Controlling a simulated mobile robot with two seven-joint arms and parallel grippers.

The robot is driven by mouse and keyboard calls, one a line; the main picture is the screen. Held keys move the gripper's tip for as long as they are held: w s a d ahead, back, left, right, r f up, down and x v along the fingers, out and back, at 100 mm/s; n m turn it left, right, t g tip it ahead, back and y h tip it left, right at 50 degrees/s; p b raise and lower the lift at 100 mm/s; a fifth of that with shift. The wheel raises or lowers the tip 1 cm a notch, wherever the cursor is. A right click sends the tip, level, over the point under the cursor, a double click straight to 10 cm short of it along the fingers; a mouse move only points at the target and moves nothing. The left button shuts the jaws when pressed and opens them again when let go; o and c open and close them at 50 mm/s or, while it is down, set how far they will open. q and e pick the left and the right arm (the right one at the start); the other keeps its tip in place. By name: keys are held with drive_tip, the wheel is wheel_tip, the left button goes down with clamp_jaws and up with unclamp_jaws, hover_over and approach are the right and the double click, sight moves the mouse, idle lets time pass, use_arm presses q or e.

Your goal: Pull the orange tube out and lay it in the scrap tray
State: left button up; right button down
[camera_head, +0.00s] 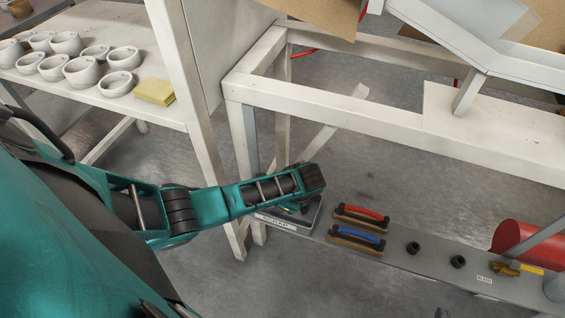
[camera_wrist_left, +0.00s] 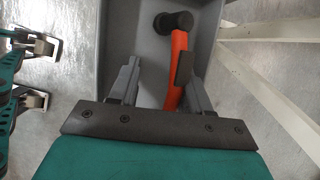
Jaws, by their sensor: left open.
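The orange tube (camera_wrist_left: 178,68) shows in the left wrist view, with a black end piece at its top. It lies within the grey scrap tray (camera_wrist_left: 206,25). My left gripper (camera_wrist_left: 158,78) is open over the tray, with the tube between its fingers, close to the right one. In the head view my left arm reaches down to the tray (camera_head: 312,216), labelled SCRAP, at the left end of the bench; the arm hides the left gripper's fingers and the tube there. Of my right gripper, no clear jaws show; its state cannot be told.
The grey bench (camera_head: 400,257) carries a red-handled tool (camera_head: 361,213), a blue-handled tool (camera_head: 357,237), two black fittings (camera_head: 413,248) and a brass valve (camera_head: 506,268). A red cylinder (camera_head: 512,237) is behind. White frame legs (camera_head: 245,150) rise close to my left arm.

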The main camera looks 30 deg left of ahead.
use_arm(q)
drive_tip(key=shift+s, duration=0.1)
drive_tip(key=p+v, duration=0.4)
drive_tip(key=v, duration=0.9)
use_arm(e)
drive_tip(key=r, duration=0.2)
drive_tip(key=d+r, duration=0.1)
drive_tip(key=shift+s+h, duration=0.3)
use_arm(q)
drive_tip(key=s+d+f+n+t+h, duration=0.4)
drive_tip(key=s+d+n+h, duration=0.1)
drive_tip(key=d+h, duration=0.15)
drive_tip(key=s+a+r+n+t, duration=0.3)
drive_tip(key=s+r+n+t, duration=0.2)
drive_tip(key=r+n+t, duration=0.1)
drive_tip(key=shift+n, duration=0.7)
